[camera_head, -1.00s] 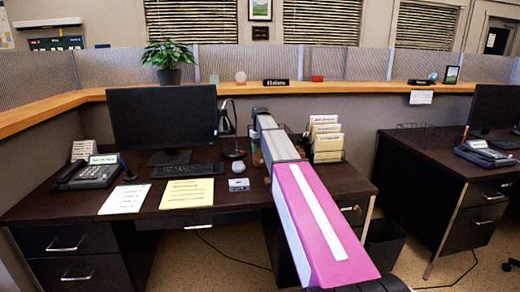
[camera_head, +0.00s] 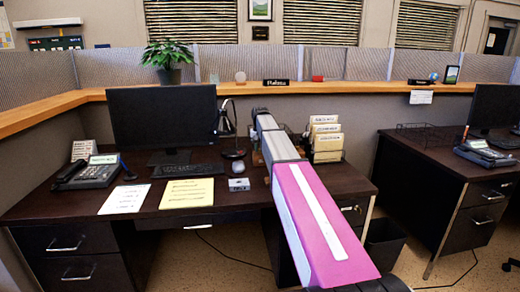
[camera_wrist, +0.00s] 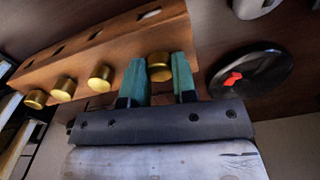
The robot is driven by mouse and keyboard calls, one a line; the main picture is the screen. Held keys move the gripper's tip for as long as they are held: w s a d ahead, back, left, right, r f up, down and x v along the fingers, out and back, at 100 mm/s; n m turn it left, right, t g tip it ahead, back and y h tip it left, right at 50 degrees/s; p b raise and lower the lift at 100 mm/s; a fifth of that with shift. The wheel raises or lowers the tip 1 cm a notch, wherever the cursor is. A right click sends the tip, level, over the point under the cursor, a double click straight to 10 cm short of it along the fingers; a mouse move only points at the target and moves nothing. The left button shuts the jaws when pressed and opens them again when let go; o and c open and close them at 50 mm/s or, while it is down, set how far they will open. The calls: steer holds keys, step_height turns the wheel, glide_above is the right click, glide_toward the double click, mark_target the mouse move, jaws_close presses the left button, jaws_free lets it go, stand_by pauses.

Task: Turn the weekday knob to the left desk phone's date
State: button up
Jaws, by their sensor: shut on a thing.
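In the wrist view a wooden block (camera_wrist: 110,48) with small slots carries a row of brass knobs. My gripper (camera_wrist: 161,73) has its two green fingers on either side of the knob at the right end (camera_wrist: 159,63) and is shut on it. Other brass knobs (camera_wrist: 100,78) stand free to its left. I cannot read any marking that tells which one is the weekday knob. In the head view the left desk phone (camera_head: 90,174) stands at the left of the near desk; its screen is too small to read. My arm hides most of the block and my gripper there.
A black disc with a red mark (camera_wrist: 250,72) lies right of the gripper. The near desk holds a monitor (camera_head: 163,117), keyboard (camera_head: 187,170), yellow sheet (camera_head: 187,193), lamp (camera_head: 233,153) and card rack (camera_head: 326,140). Another phone (camera_head: 485,153) stands on the right desk.

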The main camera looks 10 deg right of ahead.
steer(key=shift+m, duration=2.2)
steer(key=o, duration=0.9)
step_height(320, 180, up, 11)
steer(key=shift+f, duration=0.1)
steer(key=shift+s, duration=0.1)
